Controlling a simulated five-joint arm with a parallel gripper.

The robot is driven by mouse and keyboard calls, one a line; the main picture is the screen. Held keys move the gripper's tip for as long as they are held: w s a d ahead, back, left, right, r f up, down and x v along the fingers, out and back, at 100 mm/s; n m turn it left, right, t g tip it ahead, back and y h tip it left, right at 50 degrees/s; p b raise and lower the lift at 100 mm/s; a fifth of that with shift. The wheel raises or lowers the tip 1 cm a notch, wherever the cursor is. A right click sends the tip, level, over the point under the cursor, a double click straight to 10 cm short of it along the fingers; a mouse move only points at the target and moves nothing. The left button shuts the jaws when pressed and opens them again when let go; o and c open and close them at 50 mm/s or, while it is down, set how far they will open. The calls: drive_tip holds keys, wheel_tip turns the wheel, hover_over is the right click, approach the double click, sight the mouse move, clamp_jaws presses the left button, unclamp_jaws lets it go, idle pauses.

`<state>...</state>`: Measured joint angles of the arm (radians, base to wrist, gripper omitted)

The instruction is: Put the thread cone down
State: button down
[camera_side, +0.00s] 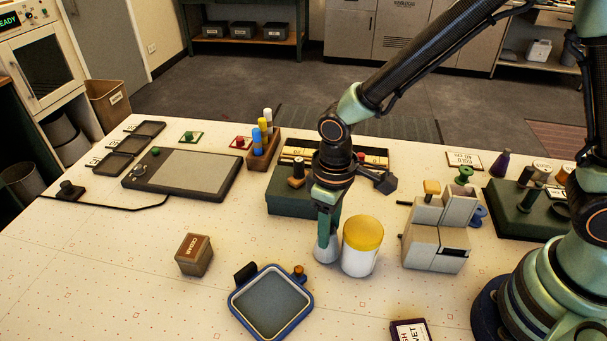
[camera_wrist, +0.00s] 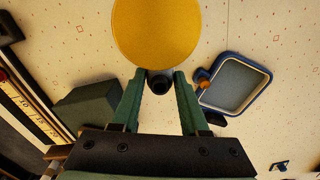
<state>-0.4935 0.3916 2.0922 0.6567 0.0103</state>
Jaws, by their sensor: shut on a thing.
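My gripper (camera_side: 326,228) points straight down just left of the white tub with a yellow lid (camera_side: 362,250). It is shut on the thread cone (camera_side: 326,251), a pale grey-white cone whose lower part shows below the fingers. The cone looks upright, its base at or very near the table; I cannot tell whether it touches. In the wrist view, the cone's dark tip (camera_wrist: 160,83) sits between the two green fingers. The tub's yellow lid (camera_wrist: 165,30) is close beyond them and hides part of the view.
A dark green box (camera_side: 290,200) stands close behind the gripper. A blue-framed hoop (camera_side: 270,300) lies in front, and a brown "CEDAR" box (camera_side: 194,255) stands at left. A grey machine (camera_side: 435,240) stands right of the tub. The table's left front is clear.

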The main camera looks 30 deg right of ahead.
drive_tip(key=shift+c, duration=2)
unclamp_jaws()
wheel_tip(320, 180, up, 12)
drive_tip(key=s+d+r+m+t, duration=0.1)
drive_tip(key=d+r+m+t, duration=0.1)
drive_tip(key=d, duration=0.6)
drive_tip(key=s+d+r+m+t, duration=0.2)
drive_tip(key=d+r, duration=0.3)
drive_tip(key=d, duration=0.3)
drive_tip(key=shift+s+d+r+m+t, duration=0.15)
drive_tip(key=shift+d+r+m+t, duration=0.15)
drive_tip(key=shift+m+t, duration=0.4)
drive_tip(key=shift+o, duration=1.4)
drive_tip(key=shift+s+d, duration=0.15)
drive_tip(key=shift+d, duration=0.2)
